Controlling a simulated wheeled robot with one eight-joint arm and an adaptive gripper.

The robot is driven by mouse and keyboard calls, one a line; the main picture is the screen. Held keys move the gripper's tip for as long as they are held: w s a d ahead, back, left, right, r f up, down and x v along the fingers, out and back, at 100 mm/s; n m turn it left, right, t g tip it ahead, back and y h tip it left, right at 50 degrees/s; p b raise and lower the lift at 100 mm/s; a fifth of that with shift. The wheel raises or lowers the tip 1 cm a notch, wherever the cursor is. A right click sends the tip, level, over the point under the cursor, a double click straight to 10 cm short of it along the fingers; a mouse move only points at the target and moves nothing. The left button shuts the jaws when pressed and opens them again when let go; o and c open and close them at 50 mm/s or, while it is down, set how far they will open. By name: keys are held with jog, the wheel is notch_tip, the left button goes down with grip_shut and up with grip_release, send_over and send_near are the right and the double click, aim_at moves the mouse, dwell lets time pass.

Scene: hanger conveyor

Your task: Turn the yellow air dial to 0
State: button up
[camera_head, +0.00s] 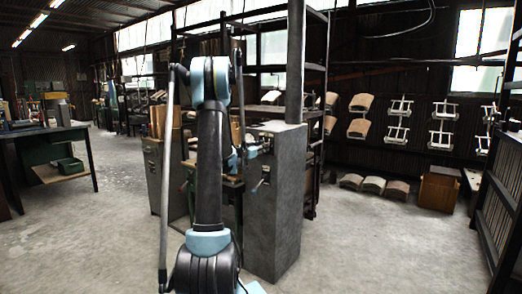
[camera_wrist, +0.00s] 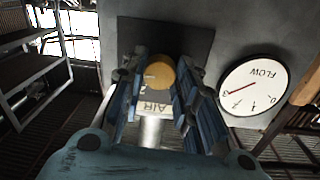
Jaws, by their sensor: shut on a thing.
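The yellow air dial (camera_wrist: 158,76) is a round knob in front of a dark square plate (camera_wrist: 165,40) on a grey panel. A pale label reading AIR (camera_wrist: 153,105) shows upside down just below it in the wrist view. My gripper (camera_wrist: 162,70) has its blue-grey fingers on both sides of the dial and is shut on it. A round white FLOW gauge (camera_wrist: 255,86) sits to the right, also upside down. Its red needle points at the 3. In the head view my arm hides the dial.
In the head view a tall grey cabinet (camera_head: 276,205) stands just beyond my arm. A dark workbench (camera_head: 45,150) is at left. Chair parts (camera_head: 398,107) hang at right, with a brown box (camera_head: 438,190) below.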

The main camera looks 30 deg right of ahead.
jog(key=n+t, duration=0.1)
jog(key=n, duration=1.4)
jog(key=n+t, duration=0.1)
jog(key=n, duration=1.4)
jog(key=shift+w+a+f, duration=0.1)
jog(key=shift+a+f, duration=0.05)
jog(key=n, duration=0.2)
jog(key=shift+n+y, duration=0.3)
dwell(0.5)
jog(key=o, duration=1.1)
